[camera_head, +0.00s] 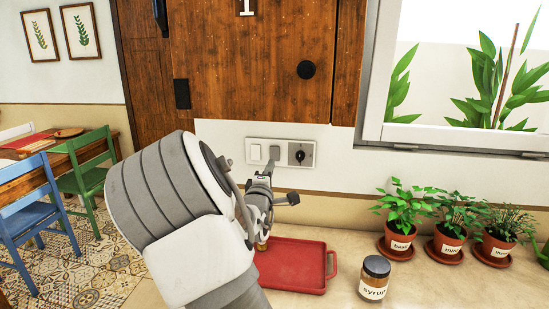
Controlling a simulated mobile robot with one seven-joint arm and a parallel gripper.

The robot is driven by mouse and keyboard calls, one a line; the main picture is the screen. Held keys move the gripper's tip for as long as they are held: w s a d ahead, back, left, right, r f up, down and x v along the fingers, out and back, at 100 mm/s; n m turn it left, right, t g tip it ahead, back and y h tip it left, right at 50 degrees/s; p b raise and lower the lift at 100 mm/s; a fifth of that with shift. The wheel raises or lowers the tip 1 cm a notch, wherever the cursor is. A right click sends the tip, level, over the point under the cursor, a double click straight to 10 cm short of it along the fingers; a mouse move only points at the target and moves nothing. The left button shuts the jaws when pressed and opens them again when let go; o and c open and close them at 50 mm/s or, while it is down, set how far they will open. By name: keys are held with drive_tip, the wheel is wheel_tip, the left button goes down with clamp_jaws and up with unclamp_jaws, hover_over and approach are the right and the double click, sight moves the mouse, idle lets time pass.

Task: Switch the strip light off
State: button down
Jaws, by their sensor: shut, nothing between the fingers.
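A white switch plate (248,142) is on the wall below the wooden cabinet. It carries a white rocker (256,152) at the left, a grey rocker (275,152) in the middle and a black round knob (300,156) on a grey panel at the right. My gripper (269,167) is shut and empty, its tips pointing up at the plate just below the grey rocker. I cannot tell whether the tips touch it. No strip light shows in this view. No label for the switches can be read.
A red tray (290,282) lies on the counter below my gripper, with a syrup jar (375,276) to its right. Several potted herbs stand further right, under the window. The wooden cabinet (255,60) hangs above the plate. A table and chairs are at the left.

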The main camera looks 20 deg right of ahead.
sight(276, 150)
drive_tip(key=x, duration=0.6)
drive_tip(key=shift+w+d, duration=0.25)
drive_tip(key=shift+w, duration=0.05)
drive_tip(key=shift+w+r, duration=0.1)
drive_tip(key=shift+w+d+r, duration=0.1)
drive_tip(key=shift+w+d, duration=0.05)
